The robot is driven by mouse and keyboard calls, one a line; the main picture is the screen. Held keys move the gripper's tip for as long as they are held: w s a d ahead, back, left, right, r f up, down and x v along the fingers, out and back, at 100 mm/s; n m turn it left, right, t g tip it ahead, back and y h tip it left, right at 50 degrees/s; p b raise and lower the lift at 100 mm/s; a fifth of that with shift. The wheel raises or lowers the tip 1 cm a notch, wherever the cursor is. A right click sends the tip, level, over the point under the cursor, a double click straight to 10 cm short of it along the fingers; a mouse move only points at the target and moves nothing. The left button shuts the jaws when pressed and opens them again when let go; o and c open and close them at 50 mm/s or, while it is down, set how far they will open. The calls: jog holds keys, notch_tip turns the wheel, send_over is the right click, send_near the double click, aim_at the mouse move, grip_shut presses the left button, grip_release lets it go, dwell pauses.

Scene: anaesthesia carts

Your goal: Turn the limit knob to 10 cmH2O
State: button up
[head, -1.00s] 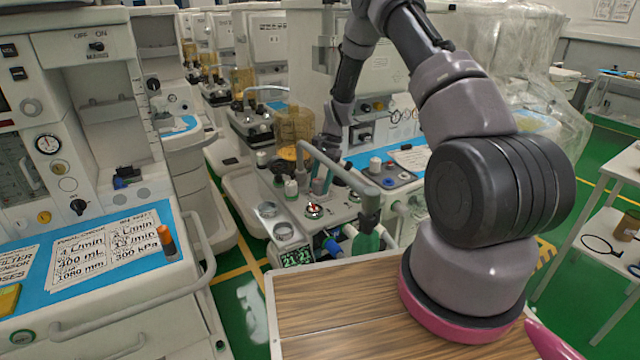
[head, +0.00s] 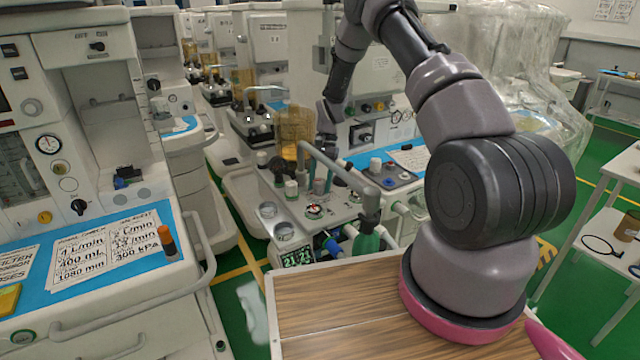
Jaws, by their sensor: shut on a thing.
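My gripper (head: 322,178) is at the far end of my arm, low over the absorber unit (head: 262,215) of the middle anaesthesia machine. It is small and partly covered by the grey tube in front of it. Its fingers point down and are shut on what appears to be the limit knob. The knob itself is hidden between the fingers, so its pointer and scale setting cannot be read. A round pressure gauge (head: 314,210) with a red mark sits just in front of the fingers.
A pale capped post (head: 291,188) stands left of my gripper, with an amber canister (head: 295,132) behind. A thick grey tube (head: 340,166) crosses close by, ending above a green part (head: 367,240). A wooden top (head: 330,310) lies in front.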

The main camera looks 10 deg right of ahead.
jog(key=o, duration=1.4)
